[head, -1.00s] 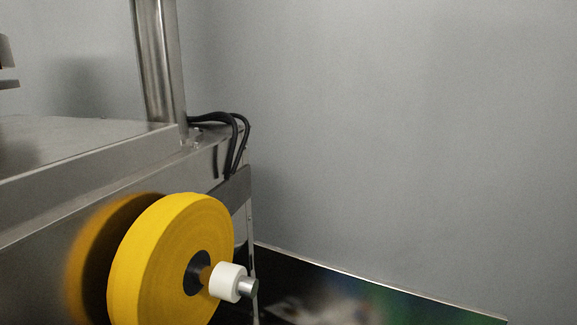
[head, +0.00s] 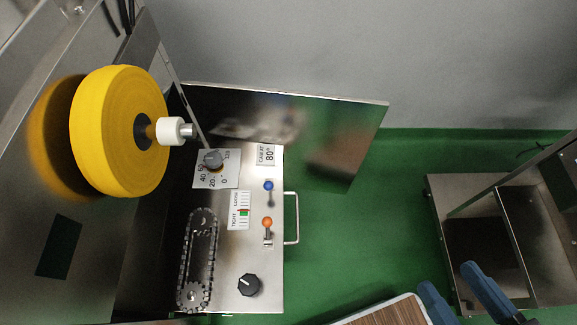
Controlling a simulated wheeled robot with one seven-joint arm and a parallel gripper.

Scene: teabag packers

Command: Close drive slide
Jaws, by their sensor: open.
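The drive slide (head: 265,290) is a steel drawer-like plate in the head view, standing out from the machine's side. It carries a chain loop, a grey dial, a blue-knobbed lever, an orange-knobbed lever and a black knob. Its bar handle (head: 293,218) is on the right edge. My gripper (head: 443,277) shows at the bottom right as two blue fingers held apart. It is open, with nothing between the fingers, well right of and below the handle. The rest of my arm is out of frame.
A shiny door panel (head: 345,135) stands open just beyond the slide. A yellow roll (head: 112,130) sticks out at upper left. A wood-topped surface (head: 388,315) is at the bottom, and a steel frame (head: 440,200) at right. Green floor (head: 345,235) is clear beside the handle.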

